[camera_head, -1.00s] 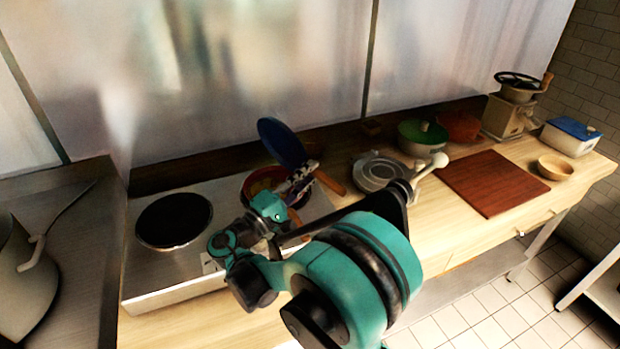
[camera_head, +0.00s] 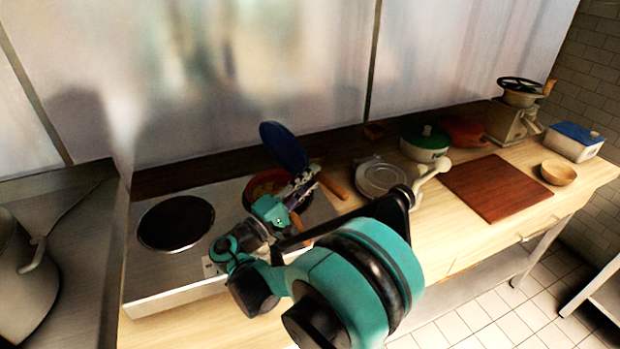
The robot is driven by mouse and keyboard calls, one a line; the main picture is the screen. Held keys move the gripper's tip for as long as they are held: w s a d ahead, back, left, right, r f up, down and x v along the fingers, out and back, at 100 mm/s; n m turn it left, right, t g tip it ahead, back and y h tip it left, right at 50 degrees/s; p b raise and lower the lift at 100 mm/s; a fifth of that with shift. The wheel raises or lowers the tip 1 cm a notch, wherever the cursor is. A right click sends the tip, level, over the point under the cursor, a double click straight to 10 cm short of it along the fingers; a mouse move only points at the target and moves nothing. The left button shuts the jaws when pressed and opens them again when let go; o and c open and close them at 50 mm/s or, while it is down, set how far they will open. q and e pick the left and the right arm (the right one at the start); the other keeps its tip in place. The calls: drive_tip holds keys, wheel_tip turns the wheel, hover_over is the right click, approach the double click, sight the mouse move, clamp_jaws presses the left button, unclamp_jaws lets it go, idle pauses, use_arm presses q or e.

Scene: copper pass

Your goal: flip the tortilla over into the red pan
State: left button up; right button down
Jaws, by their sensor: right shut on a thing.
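A blue pan (camera_head: 284,146) is tipped steeply on edge above the right burner, its broad face showing. A wooden handle (camera_head: 333,187) shows at its lower right. The red pan (camera_head: 247,199) sits below it on the right side of the cooktop. My right gripper (camera_head: 305,180) reaches over the red pan and is shut at the blue pan's handle end. The exact grip is hard to see. My left gripper is out of view.
The left burner (camera_head: 176,222) is bare. Right of the pans are a grey round lidded dish (camera_head: 381,178), a green-lidded pot (camera_head: 425,143), a red pot (camera_head: 463,131), a cutting board (camera_head: 495,187), a grinder (camera_head: 508,119), a wooden bowl (camera_head: 557,172) and a blue-lidded box (camera_head: 572,141).

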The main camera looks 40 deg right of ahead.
drive_tip(key=r+p, duration=0.1)
drive_tip(key=r, duration=0.1)
drive_tip(key=d+r+p, duration=0.1)
drive_tip(key=p, duration=0.1)
drive_tip(key=d+r+p, duration=0.1)
drive_tip(key=r, duration=0.1)
drive_tip(key=shift+w+r, duration=0.15)
drive_tip(key=shift+r, duration=0.15)
